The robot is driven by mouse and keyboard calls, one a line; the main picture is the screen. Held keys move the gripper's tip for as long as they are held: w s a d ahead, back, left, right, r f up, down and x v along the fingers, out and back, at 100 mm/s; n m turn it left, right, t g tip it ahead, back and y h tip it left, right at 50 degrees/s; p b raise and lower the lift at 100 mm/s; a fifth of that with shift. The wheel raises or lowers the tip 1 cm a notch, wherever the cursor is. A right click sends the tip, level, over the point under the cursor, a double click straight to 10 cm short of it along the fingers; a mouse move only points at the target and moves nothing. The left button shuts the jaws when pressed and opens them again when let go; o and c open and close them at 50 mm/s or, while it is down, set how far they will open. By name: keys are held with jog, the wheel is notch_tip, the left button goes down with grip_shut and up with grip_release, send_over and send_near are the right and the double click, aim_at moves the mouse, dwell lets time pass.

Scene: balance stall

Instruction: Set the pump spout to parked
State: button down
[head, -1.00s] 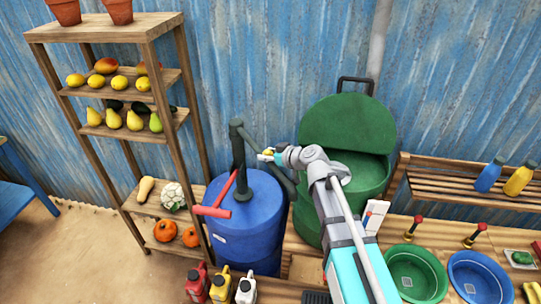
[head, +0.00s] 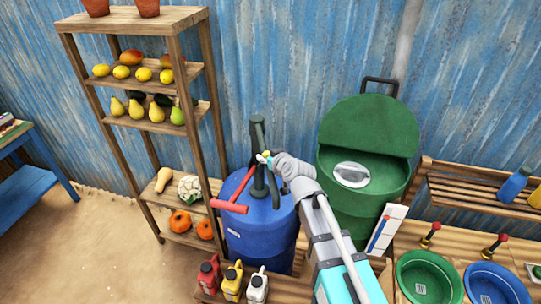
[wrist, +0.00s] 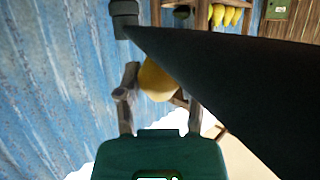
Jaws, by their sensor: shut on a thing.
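The pump has a dark green post (head: 257,135) on top of the blue drum (head: 262,235). Its dark spout (head: 273,187) points toward the front of the drum; in the wrist view the spout (wrist: 235,85) crosses as a broad dark shape. My gripper (head: 264,160) is at the pump beside the post. The knob also shows as a small yellow spot in the head view (head: 261,158). A parked mark is not clearly visible.
The red pump handle (head: 229,206) sticks out to the left. A green tub (head: 365,125) with a pale dish inside stands right of the drum. A wooden shelf (head: 132,20) with produce stands left. Red, yellow and white jugs (head: 258,287) stand in front.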

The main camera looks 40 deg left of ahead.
jog(key=shift+s+a+f, duration=0.1)
jog(key=shift+s, duration=0.1)
jog(key=shift+c, duration=1.1)
grip_release()
jog(key=shift+s+a, duration=0.1)
jog(key=shift+w, duration=0.2)
